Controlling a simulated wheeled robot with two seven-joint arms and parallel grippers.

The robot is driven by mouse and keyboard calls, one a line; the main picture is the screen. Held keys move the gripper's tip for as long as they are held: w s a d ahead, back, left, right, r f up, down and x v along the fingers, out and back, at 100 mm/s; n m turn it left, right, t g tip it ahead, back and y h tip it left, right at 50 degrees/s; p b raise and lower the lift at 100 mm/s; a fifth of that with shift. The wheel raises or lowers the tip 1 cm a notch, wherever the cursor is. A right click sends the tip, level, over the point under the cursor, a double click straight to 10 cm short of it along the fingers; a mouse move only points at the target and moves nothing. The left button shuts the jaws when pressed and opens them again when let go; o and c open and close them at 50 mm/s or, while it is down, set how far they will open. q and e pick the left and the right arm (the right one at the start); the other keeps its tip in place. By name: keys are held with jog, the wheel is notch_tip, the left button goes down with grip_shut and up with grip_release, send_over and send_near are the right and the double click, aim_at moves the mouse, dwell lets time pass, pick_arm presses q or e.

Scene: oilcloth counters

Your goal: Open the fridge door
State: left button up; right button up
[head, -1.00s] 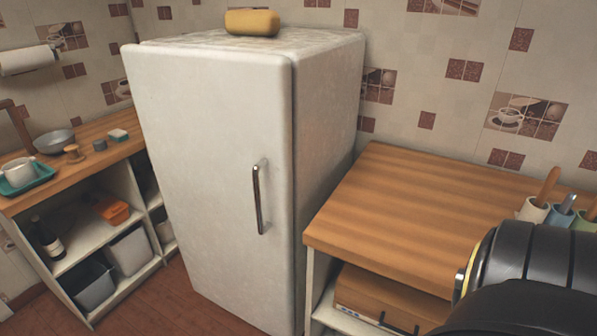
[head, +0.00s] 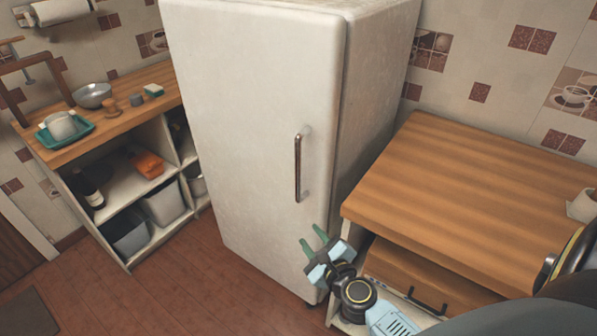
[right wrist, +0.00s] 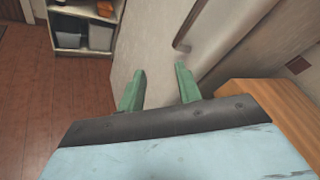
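The white fridge (head: 245,130) stands in the middle of the head view with its door shut. Its vertical metal handle (head: 299,165) is on the right part of the door. My right gripper (head: 314,240) is below and slightly right of the handle, apart from it, with its green fingers spread and empty. In the right wrist view the two fingers (right wrist: 158,88) stand apart with the door (right wrist: 150,45) beyond them. The handle (right wrist: 181,46) shows above the right finger there. My left gripper is not in view.
A wooden counter (head: 450,180) with a drawer (head: 425,283) stands close on the right, beside my right arm. A shelf unit (head: 125,185) with a tray (head: 66,133), bowl (head: 92,95) and bins stands at the left. The floor (head: 170,290) before the fridge is clear.

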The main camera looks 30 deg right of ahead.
aim_at(299, 165)
notch_tip(299, 165, up, 12)
jog(key=w+d+m+t+h, duration=0.1)
jog(key=w+d+m+t, duration=0.1)
jog(key=m, duration=0.7)
jog(key=w+d, duration=0.1)
jog(key=w, duration=0.3)
jog(key=w+d, duration=0.1)
jog(key=w, duration=0.7)
jog(key=shift+w+d, duration=0.15)
jog(key=shift+d, duration=0.25)
grip_shut()
